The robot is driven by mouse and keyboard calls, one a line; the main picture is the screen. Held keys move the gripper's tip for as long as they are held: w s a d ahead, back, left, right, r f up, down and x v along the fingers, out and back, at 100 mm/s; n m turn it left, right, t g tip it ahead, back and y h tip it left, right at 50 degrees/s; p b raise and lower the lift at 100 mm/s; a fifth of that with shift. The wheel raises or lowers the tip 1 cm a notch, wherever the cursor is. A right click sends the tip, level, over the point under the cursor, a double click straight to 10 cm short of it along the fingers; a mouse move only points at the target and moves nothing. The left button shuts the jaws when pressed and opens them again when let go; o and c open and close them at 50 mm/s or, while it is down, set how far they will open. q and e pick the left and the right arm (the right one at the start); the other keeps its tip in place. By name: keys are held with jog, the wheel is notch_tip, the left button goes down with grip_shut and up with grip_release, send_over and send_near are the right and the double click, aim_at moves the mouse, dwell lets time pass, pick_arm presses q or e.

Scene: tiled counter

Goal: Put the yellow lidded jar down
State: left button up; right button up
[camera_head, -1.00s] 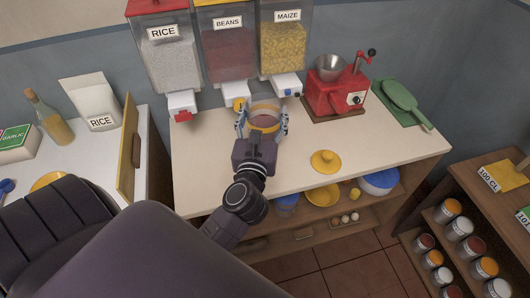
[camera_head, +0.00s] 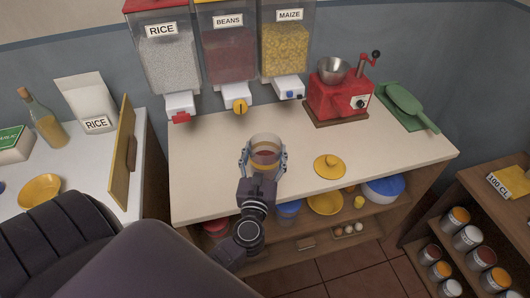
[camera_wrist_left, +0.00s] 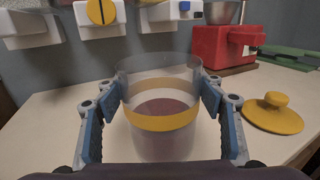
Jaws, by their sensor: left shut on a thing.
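The jar (camera_head: 265,143) is clear, with a yellow band around it and reddish-brown contents inside. It stands upright and open at the top. My left gripper (camera_head: 263,160) is shut on its sides, one finger on each side; the wrist view shows the jar (camera_wrist_left: 160,123) between the blue finger pads. The jar is over the counter's front part; I cannot tell whether its base touches the counter. Its yellow lid (camera_head: 329,166) lies apart on the counter to the right, knob up. My right gripper is not in view.
The rice (camera_head: 167,62), beans (camera_head: 229,55) and maize (camera_head: 287,48) dispensers hang behind the counter (camera_head: 205,185). A wooden board (camera_head: 121,155) is upright at the left. Counter around the jar is clear.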

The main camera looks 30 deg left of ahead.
pick_arm(q)
jog(key=shift+r, duration=0.2)
jog(key=shift+f, duration=0.2)
jog(key=o, duration=1.8)
jog(key=shift+s, duration=0.1)
jog(key=shift+c, duration=0.2)
